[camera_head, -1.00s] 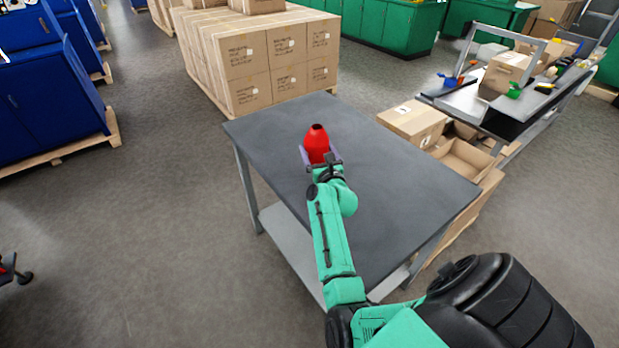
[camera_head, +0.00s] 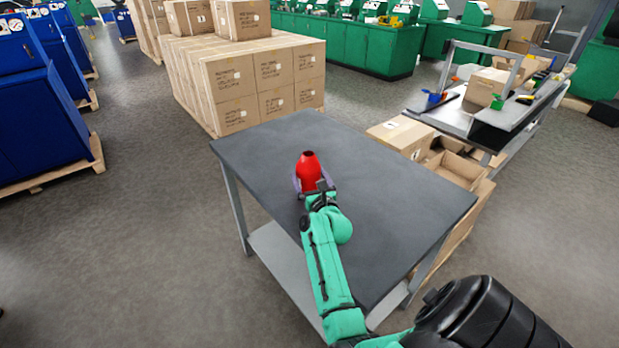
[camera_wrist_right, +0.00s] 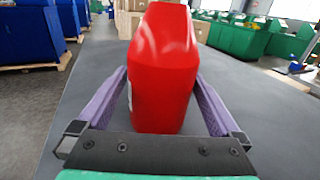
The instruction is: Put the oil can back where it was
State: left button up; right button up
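The red oil can (camera_head: 308,168) is upright at the far left part of the dark grey table (camera_head: 390,190). My right gripper (camera_head: 313,187) reaches it from the near side. In the right wrist view the can (camera_wrist_right: 163,75) stands between the two purple fingers (camera_wrist_right: 162,85), one on each side. The fingertips meet the can's sides with no clear gap, so the gripper looks shut on it. Whether the can's base rests fully on the table is hard to tell. My left gripper is out of view.
Stacked cardboard boxes (camera_head: 255,80) stand behind the table. More boxes (camera_head: 400,135) and a workbench (camera_head: 490,115) are to its right. Blue cabinets (camera_head: 40,130) are at the left. The tabletop right of the can is bare.

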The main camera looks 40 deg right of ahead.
jog(key=shift+r, duration=0.3)
jog(key=shift+s+a+p, duration=0.15)
jog(key=shift+s+p, duration=0.2)
jog(key=shift+p, duration=0.1)
jog(key=p+v, duration=0.4)
jog(key=v, duration=0.6)
jog(key=shift+s+a, duration=0.1)
jog(key=shift+s, duration=0.2)
jog(key=shift+s+a, duration=0.2)
jog(key=shift+s, duration=0.2)
jog(key=shift+w, duration=0.1)
